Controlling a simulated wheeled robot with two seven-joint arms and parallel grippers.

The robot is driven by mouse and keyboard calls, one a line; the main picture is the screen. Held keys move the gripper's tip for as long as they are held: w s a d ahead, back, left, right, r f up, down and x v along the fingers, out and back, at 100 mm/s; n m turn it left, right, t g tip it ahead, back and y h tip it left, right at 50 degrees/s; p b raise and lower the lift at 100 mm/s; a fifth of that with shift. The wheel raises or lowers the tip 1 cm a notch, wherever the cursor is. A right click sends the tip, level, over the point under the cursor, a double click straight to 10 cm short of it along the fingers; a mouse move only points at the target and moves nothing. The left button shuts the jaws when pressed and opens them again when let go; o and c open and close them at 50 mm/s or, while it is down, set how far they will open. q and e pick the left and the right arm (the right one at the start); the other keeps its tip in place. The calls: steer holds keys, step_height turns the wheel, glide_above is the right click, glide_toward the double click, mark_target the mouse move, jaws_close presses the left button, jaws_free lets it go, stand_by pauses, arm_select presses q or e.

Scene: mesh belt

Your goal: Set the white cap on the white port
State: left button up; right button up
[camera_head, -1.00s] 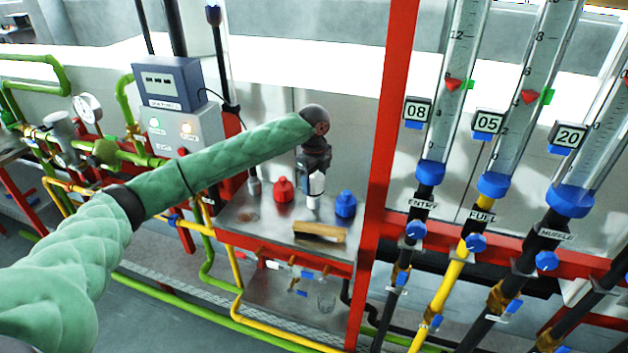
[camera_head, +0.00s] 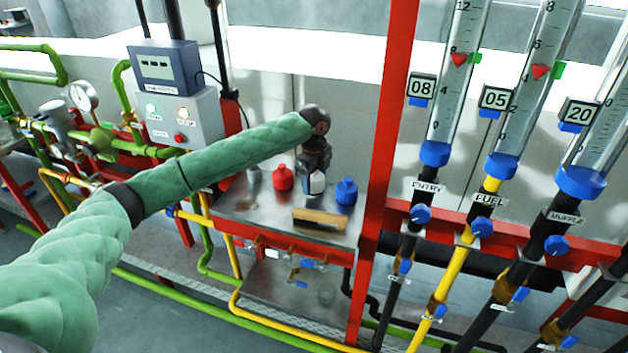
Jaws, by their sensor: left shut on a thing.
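The white cap (camera_head: 316,187) stands on the metal shelf between a red cap (camera_head: 282,178) and a blue cap (camera_head: 346,191). My left gripper (camera_head: 314,176) comes from above and is shut on the white cap; its dark fingers hide the cap's upper part. The cap's base appears to be still at the shelf surface. A small white fitting (camera_head: 272,253) shows below the shelf's front edge; I cannot tell whether it is the white port. My right gripper is not in view.
A wooden-backed brush (camera_head: 319,219) lies on the shelf (camera_head: 257,215) in front of the caps. A red upright post (camera_head: 381,150) stands close on the right. Pipes with blue valve handles run below the shelf. A grey control box (camera_head: 180,118) stands behind my left arm.

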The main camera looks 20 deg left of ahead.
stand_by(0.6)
arm_select(q)
steer(key=shift+p, duration=1.05)
stand_by(0.7)
steer(key=shift+f, duration=0.65)
stand_by(0.5)
steer(key=o, duration=0.7)
